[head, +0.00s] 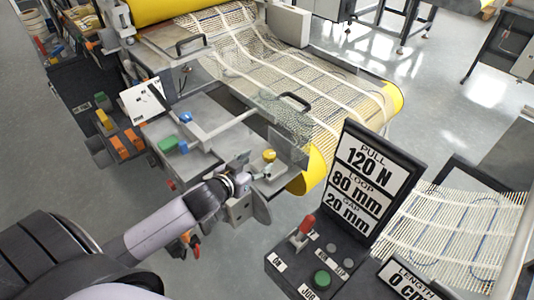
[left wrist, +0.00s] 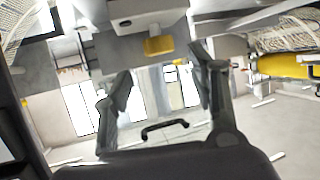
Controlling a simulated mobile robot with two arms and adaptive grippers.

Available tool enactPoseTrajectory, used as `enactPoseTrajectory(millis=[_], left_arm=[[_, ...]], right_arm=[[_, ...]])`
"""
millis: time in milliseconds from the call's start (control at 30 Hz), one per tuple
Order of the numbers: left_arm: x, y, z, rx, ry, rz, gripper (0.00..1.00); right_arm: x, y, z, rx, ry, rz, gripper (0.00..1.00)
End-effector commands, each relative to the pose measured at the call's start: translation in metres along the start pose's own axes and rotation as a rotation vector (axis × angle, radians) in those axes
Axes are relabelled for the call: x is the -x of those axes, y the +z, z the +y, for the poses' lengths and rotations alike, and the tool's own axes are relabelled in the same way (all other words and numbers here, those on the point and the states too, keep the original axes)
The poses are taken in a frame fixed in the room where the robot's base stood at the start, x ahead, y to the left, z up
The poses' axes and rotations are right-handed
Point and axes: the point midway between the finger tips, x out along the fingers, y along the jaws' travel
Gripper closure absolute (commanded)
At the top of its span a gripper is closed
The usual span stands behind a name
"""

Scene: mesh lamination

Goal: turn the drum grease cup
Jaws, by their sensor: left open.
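A small yellow cap (head: 269,155), which looks like the drum grease cup, sits on the grey machine frame near the yellow drum end (head: 314,172). My left gripper (head: 264,171) is right beside it, on its near side, at the end of my arm. In the left wrist view my left gripper (left wrist: 160,72) shows two dark fingers spread apart with nothing between them. A yellow block (left wrist: 158,46) under a grey housing shows beyond the fingertips. Whether it is the same cap I cannot tell. My right gripper is out of view.
A control panel with a sign (head: 362,182), a red lever (head: 306,224) and a green button (head: 322,279) stands right of my arm. Mesh (head: 300,75) runs over the drum.

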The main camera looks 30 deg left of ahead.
Motion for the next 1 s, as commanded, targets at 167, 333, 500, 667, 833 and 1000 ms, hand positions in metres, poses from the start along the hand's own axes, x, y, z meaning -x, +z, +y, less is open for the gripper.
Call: enactPoseTrajectory(millis=[167,333,500,667,833,1000], left_arm=[[-0.038,-0.002,0.0,0.0,0.0,0.001,0.47],[-0.061,-0.001,0.0,0.0,0.0,0.001,0.47],[-0.071,0.0,0.001,0.0,0.001,0.0,0.47],[-0.073,0.0,0.001,0.0,0.001,0.0,0.47],[-0.072,0.0,0.001,0.0,0.001,0.0,0.49],[-0.072,0.0,0.0,0.0,0.001,0.0,0.61]], right_arm=[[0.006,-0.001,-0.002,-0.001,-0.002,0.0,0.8],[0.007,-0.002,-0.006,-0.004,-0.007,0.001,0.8],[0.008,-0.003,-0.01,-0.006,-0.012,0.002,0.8],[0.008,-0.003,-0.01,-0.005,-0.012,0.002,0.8],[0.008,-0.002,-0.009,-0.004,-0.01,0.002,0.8],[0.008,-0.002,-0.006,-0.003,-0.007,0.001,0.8]])
